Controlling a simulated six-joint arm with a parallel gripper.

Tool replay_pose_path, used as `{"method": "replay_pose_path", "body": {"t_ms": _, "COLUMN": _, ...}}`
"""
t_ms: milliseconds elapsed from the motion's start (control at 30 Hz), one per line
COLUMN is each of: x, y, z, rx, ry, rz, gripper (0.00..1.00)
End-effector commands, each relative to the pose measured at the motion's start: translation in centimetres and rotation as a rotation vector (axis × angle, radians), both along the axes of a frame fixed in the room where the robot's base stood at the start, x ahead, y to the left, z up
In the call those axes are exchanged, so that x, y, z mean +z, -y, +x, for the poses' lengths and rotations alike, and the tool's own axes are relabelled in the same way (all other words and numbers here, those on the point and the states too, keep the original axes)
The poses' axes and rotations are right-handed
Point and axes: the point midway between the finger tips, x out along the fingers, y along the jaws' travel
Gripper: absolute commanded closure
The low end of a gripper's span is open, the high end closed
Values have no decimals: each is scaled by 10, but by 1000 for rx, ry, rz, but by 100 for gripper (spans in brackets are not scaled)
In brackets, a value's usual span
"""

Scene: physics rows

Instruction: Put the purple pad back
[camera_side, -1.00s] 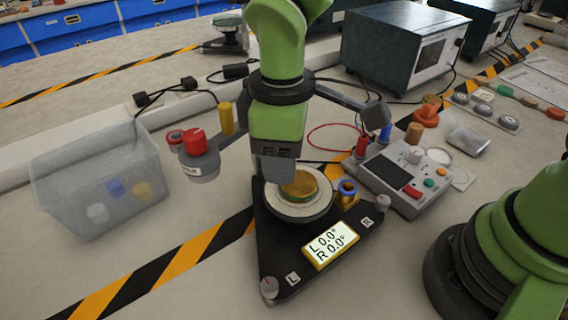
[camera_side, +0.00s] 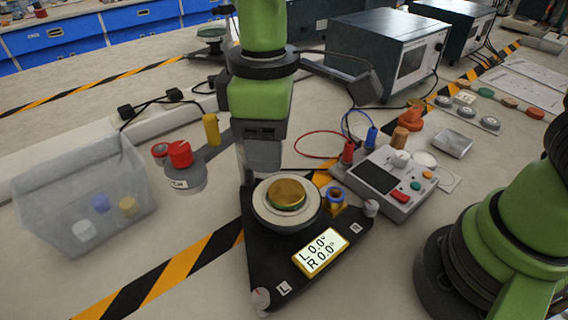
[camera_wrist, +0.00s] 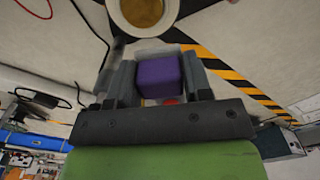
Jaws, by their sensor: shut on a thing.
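The purple pad (camera_wrist: 160,76) is a small block between the two fingers of my gripper (camera_wrist: 158,68) in the wrist view. My gripper is shut on it. In the side view my gripper (camera_side: 262,165) points down just behind and left of the round pale plate (camera_side: 261,218) with its gold disc (camera_side: 287,194). The pad is hidden there behind the fingers. The gold disc also shows at the top of the wrist view (camera_wrist: 142,10). I cannot tell the exact height of the pad above the surface.
The plate sits on a black three-cornered base with a lit display (camera_side: 320,251). A grey stand with a red knob (camera_side: 180,154) is left. A clear bin (camera_side: 85,195) holds small pieces at far left. A control box (camera_side: 385,180) and cables are right.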

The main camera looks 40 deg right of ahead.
Motion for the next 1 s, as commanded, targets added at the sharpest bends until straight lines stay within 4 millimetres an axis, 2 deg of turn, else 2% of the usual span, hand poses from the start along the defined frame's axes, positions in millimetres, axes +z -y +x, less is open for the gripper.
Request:
{"method": "replay_pose_path", "body": {"t_ms": 233, "x": -2, "y": 6, "z": 6, "rx": -18, "ry": -1, "rz": -1, "gripper": 76}}
{"method": "replay_pose_path", "body": {"t_ms": 367, "x": -8, "y": 32, "z": 27, "rx": -90, "ry": -3, "rz": 0, "gripper": 76}}
{"method": "replay_pose_path", "body": {"t_ms": 467, "x": -17, "y": 71, "z": 51, "rx": -183, "ry": -5, "rz": 2, "gripper": 76}}
{"method": "replay_pose_path", "body": {"t_ms": 600, "x": -31, "y": 141, "z": 79, "rx": -332, "ry": -5, "rz": 5, "gripper": 76}}
{"method": "replay_pose_path", "body": {"t_ms": 700, "x": -42, "y": 196, "z": 89, "rx": -438, "ry": -5, "rz": 8, "gripper": 76}}
{"method": "replay_pose_path", "body": {"t_ms": 900, "x": -63, "y": 300, "z": 83, "rx": -628, "ry": -2, "rz": 12, "gripper": 76}}
{"method": "replay_pose_path", "body": {"t_ms": 1000, "x": -71, "y": 337, "z": 72, "rx": -698, "ry": -1, "rz": 14, "gripper": 76}}
